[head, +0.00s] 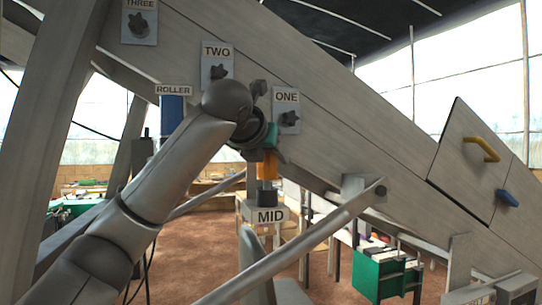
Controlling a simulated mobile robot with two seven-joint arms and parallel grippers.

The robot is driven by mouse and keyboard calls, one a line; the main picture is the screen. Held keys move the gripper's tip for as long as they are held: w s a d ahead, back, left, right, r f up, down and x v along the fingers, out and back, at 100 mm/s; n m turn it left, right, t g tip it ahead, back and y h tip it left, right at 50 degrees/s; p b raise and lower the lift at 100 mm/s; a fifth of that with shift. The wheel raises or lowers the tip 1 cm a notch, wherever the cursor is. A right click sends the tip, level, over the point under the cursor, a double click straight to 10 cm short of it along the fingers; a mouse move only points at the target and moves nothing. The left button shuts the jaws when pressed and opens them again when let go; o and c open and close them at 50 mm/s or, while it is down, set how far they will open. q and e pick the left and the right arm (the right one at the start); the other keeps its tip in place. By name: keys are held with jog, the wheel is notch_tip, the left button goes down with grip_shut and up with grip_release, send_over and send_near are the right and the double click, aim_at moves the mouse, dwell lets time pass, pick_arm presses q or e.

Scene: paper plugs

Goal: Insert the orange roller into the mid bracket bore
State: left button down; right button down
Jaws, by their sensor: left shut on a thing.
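My right gripper is not in view.
A large sloping grey panel fills the middle, with dark knobs labelled ONE (289,118), TWO (219,72) and THREE (138,25). A ROLLER label (174,90) sits above a blue part. A yellow handle (482,149) and a green box (379,275) are at right.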

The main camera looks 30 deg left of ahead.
pick_arm(q)
jog(key=shift+f+b, duration=0.3)
jog(key=shift+f, duration=0.4)
jog(key=shift+c, duration=1.3)
grip_release()
jog(key=b+v, duration=0.2)
jog(key=v, duration=1.3)
jog(key=shift+s, duration=0.2)
jog(key=shift+d, duration=0.1)
jog(key=p+v, duration=0.1)
jog(key=v, duration=1.4)
jog(key=shift+p, duration=0.4)
jog(key=shift+s+f, duration=0.1)
jog(key=shift+s, duration=0.05)
